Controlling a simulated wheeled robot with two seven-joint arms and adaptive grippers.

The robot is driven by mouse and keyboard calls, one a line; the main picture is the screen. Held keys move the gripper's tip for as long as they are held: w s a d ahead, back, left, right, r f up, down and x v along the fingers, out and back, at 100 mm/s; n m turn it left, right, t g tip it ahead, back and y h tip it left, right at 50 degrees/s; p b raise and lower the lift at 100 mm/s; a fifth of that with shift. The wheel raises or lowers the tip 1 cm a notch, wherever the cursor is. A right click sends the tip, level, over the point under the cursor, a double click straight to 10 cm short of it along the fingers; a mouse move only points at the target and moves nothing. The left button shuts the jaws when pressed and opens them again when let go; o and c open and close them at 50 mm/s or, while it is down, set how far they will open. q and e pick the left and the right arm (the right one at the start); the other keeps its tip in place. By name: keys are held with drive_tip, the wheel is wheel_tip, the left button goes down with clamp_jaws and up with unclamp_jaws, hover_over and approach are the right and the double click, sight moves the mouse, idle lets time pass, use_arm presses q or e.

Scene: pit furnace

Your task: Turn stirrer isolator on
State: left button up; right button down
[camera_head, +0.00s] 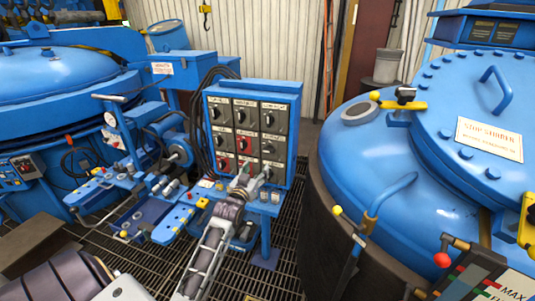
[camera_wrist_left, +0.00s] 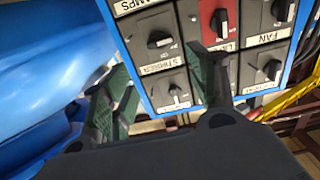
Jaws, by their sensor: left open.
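The isolator panel (camera_head: 283,89) is a blue upright board with several dark and red rotary switches. In the left wrist view it appears turned over, and the stirrer label (camera_wrist_left: 160,60) reads upside down. The stirrer isolator (camera_wrist_left: 159,39) is the dark rotary knob bordering that label, beside a red switch. My left gripper (camera_head: 250,174) is in front of the panel's lower right part, open and empty. Its two fingers (camera_wrist_left: 155,98) show apart in the wrist view; whether either touches a switch is unclear. My right gripper is not in view.
A large blue vessel (camera_head: 385,160) with a bolted lid stands close to the right of the panel. A blue bench of levers and valves (camera_head: 165,195) is left of my left arm. Another blue vessel (camera_head: 55,75) is at the far left. The floor is dark grating (camera_head: 280,255).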

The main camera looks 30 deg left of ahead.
use_arm(q)
drive_tip(key=shift+w, duration=0.1)
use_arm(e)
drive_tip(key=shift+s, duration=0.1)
use_arm(q)
approach(268, 151)
drive_tip(key=shift+w, duration=1.7)
drive_tip(key=shift+w+a+p, duration=0.3)
drive_tip(key=shift+w+a, duration=0.45)
drive_tip(key=shift+w, duration=0.25)
drive_tip(key=shift+x, duration=1.45)
drive_tip(key=shift+w, duration=0.2)
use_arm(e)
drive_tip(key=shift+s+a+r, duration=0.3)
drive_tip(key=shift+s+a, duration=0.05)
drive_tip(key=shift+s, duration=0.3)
use_arm(q)
drive_tip(key=c, duration=0.7)
drive_tip(key=shift+c, duration=0.2)
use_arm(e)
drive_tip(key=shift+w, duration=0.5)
